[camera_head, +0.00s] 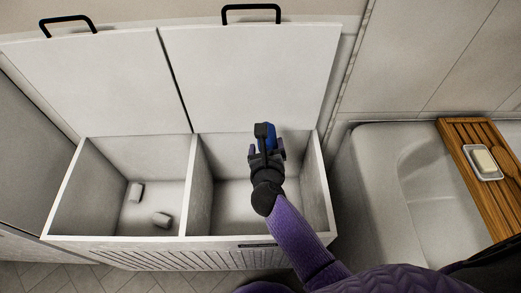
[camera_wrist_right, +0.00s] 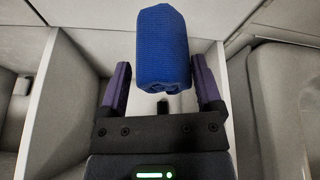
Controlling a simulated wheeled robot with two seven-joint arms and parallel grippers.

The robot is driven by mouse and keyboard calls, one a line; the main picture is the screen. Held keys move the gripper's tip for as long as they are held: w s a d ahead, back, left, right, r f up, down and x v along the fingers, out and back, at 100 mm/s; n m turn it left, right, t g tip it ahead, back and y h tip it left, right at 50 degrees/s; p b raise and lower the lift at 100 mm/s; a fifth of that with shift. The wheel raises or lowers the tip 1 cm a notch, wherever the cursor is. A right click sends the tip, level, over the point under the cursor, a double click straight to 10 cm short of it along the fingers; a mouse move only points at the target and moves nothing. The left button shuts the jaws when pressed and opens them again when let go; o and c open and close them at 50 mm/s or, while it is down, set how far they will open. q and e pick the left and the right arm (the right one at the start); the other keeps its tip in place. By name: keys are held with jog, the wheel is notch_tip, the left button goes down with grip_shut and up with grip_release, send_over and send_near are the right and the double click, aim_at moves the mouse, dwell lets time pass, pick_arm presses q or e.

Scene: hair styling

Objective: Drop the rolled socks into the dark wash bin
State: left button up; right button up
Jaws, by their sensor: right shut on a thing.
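My right gripper (camera_head: 267,150) is shut on the rolled socks (camera_head: 270,133), a dark blue bundle. It holds them above the right compartment of the white two-part wash bin (camera_head: 192,190). In the right wrist view the blue roll (camera_wrist_right: 163,45) sits between the two purple fingers. The right compartment (camera_head: 228,200) looks empty where I can see it; my arm hides part of its floor. I cannot read which compartment is for dark wash. My left gripper is not in view.
Both bin lids (camera_head: 245,75) stand open at the back, with black handles (camera_head: 251,10). A divider (camera_head: 197,185) separates the compartments. To the right is a bathtub (camera_head: 380,165) with a wooden rack (camera_head: 470,175), a soap dish (camera_head: 483,162) and a wooden brush (camera_head: 505,165).

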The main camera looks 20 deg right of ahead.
jog(key=shift+w+a+f, duration=0.15)
jog(key=shift+a+f, duration=0.55)
jog(key=shift+a, duration=0.05)
jog(key=shift+a+f, duration=0.25)
notch_tip(320, 180, down, 6)
jog(key=b, duration=0.6)
jog(key=shift+r, duration=0.25)
jog(key=o, duration=0.9)
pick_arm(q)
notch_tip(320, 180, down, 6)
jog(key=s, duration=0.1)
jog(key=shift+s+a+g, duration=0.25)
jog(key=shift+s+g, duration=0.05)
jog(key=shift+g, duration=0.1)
pick_arm(e)
jog(key=shift+o, duration=0.4)
